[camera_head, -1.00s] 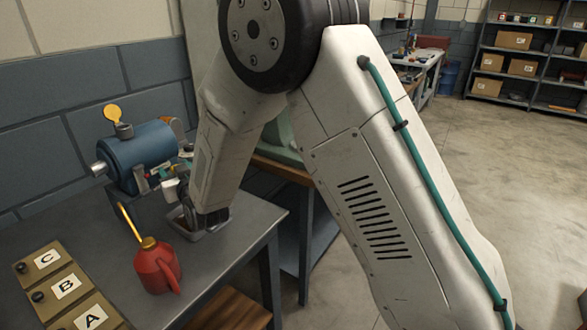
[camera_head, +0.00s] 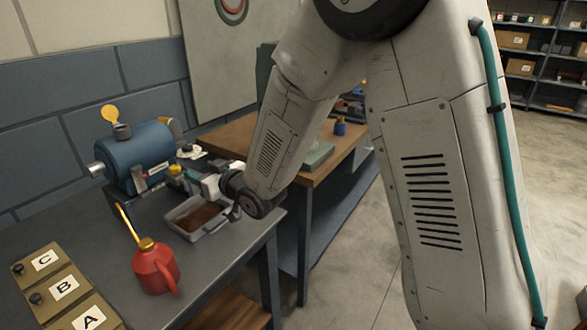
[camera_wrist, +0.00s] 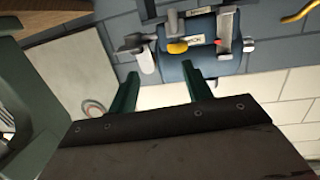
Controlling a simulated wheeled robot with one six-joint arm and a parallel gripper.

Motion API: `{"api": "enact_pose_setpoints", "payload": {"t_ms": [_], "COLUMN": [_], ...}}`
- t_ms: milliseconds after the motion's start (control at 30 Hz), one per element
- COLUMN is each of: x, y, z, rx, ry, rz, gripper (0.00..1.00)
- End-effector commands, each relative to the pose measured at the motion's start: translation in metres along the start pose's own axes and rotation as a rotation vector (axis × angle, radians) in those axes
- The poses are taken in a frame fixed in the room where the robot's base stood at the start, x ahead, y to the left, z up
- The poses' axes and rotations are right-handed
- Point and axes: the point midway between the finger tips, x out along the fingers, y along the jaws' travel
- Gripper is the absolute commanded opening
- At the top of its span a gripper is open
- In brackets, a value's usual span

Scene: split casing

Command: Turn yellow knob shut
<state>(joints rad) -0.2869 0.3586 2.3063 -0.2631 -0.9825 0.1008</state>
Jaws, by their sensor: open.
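A blue cylindrical casing (camera_head: 146,155) stands on the grey bench against the wall. A small yellow knob-like part (camera_head: 176,169) shows at its right front side. In the wrist view, a yellow knob (camera_wrist: 177,47) sits on the front of the blue casing (camera_wrist: 205,62), among grey metal fittings. My gripper (camera_wrist: 160,70) is open and empty; its two green fingers are apart, pointing toward the casing, with the knob beyond them and nearer the right finger. In the head view my wrist (camera_head: 245,192) is right of the casing; the fingers are hard to make out there.
A grey tray (camera_head: 203,226) with brown contents lies below my wrist. A red oil can (camera_head: 155,268) with a yellow spout stands in front. A yellow disc (camera_head: 109,114) stands atop the casing. A wooden-topped bench (camera_head: 235,135) is behind.

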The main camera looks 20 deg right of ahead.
Motion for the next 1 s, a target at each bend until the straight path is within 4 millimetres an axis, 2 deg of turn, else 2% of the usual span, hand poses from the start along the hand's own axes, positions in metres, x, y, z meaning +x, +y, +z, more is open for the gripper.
{"api": "enact_pose_setpoints", "payload": {"t_ms": [267, 500, 733, 1000], "x": [-0.036, -0.077, -0.121, -0.174], "y": [0.035, 0.057, 0.071, 0.077], "z": [-0.017, -0.025, -0.029, -0.031], "rx": [-0.003, 0.014, 0.042, 0.084], "ry": [-0.180, -0.337, -0.476, -0.624], "rz": [0.105, 0.184, 0.247, 0.302], "gripper": [0.50, 0.50, 0.50, 0.50]}}
